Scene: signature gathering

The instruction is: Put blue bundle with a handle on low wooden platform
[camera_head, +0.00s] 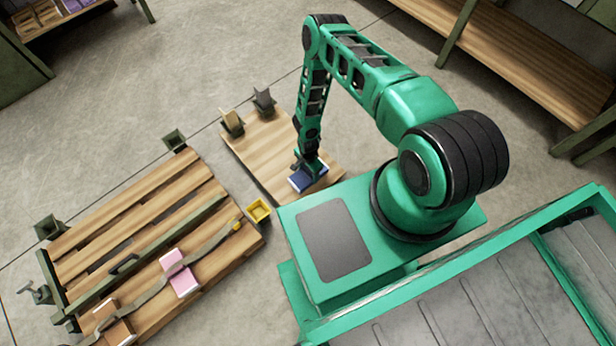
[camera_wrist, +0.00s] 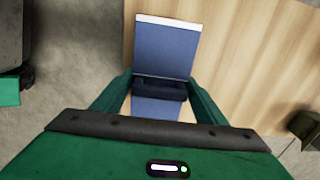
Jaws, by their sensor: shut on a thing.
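The blue bundle (camera_head: 301,180) lies at the near right part of the low wooden platform (camera_head: 264,153), under my gripper (camera_head: 309,165). In the wrist view the blue bundle (camera_wrist: 166,48) shows a white far edge and a dark handle across its middle. My gripper (camera_wrist: 160,88) is shut on that handle, with a green finger at each side. The wooden surface (camera_wrist: 262,62) lies directly below and around the bundle. I cannot tell whether the bundle touches the wood or hangs just above it.
A larger slatted pallet (camera_head: 150,205) holding a pink bundle (camera_head: 180,274) is at left. A yellow box (camera_head: 259,210) sits between them. Shelving (camera_head: 510,60) stands at upper right.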

